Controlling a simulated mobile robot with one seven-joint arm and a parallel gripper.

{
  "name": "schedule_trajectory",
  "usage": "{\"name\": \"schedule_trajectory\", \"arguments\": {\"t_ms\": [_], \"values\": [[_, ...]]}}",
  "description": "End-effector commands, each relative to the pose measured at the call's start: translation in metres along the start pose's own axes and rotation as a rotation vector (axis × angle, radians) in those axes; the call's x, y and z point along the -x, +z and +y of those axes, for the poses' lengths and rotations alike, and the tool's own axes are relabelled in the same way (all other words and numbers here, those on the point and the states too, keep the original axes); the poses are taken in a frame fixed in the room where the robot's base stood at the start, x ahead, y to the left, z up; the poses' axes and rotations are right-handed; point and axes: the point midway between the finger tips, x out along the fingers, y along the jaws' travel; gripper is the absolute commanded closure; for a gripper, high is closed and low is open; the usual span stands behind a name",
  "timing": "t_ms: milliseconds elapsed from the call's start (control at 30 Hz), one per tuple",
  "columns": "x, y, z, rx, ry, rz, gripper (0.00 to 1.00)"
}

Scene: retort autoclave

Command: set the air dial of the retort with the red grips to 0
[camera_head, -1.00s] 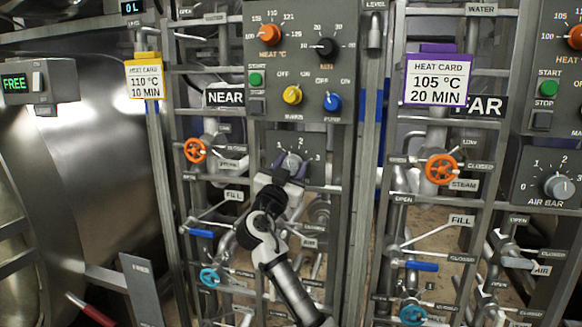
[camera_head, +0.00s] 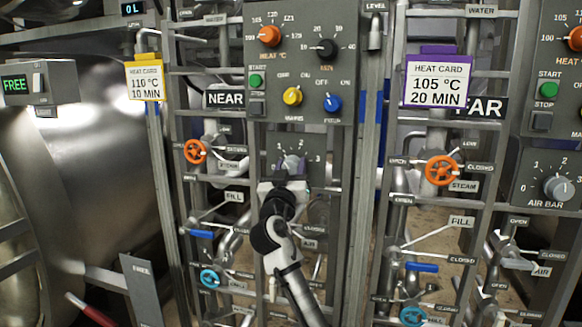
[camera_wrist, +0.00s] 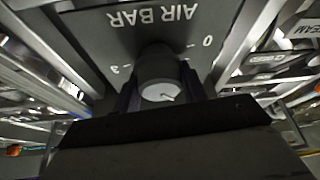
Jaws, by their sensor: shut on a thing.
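The air dial (camera_head: 291,163) is a grey knob on the panel below the NEAR sign, with 1, 2 and 3 visible around it. In the wrist view the knob (camera_wrist: 158,72) shows upside down under the words AIR BAR, with 0 and 3 on its plate. A short mark shows on its pale face; the number it points to is unclear. My gripper (camera_wrist: 160,98) is shut on the knob, one dark finger on each side. In the head view my gripper (camera_head: 290,172) hides the dial's lower part. A red grip (camera_head: 92,310) shows at the lower left.
A second air dial (camera_head: 558,187) is on the FAR panel at right. Orange steam wheels (camera_head: 195,151), a blue fill lever (camera_head: 201,234) and pipes crowd around my arm. The NEAR control box (camera_head: 300,60) is just above the dial.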

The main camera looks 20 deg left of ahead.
Motion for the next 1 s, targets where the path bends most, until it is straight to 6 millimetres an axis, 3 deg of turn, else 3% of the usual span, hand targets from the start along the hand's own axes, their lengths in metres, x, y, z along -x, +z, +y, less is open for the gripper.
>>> {"name": "schedule_trajectory", "arguments": {"t_ms": [1000], "values": [[-0.0008, -0.0016, -0.0004, 0.866, -0.362, -0.004, 0.81]]}}
